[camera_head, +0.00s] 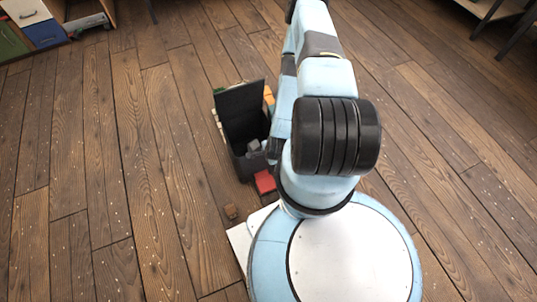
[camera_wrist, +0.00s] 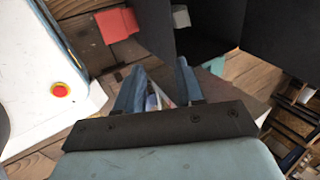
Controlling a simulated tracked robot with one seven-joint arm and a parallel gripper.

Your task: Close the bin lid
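The dark bin (camera_head: 247,170) stands on the floor left of my arm. Its lid (camera_head: 240,107) is open and stands about upright at the bin's far side. A small grey thing (camera_head: 254,146) shows inside the bin. In the wrist view the bin's dark panels (camera_wrist: 213,35) fill the top, and I cannot tell surely which panel is the lid. My gripper (camera_wrist: 160,68) is open, its two blue fingers apart near the bin's dark panels. I cannot tell whether they touch the bin. In the head view my arm hides the gripper.
A red block (camera_head: 265,182) lies against the bin's near side; it also shows in the wrist view (camera_wrist: 117,25). A small brown block (camera_head: 231,212) lies nearer. Orange and green things (camera_head: 268,95) stand behind the bin. The plank floor to the left is clear.

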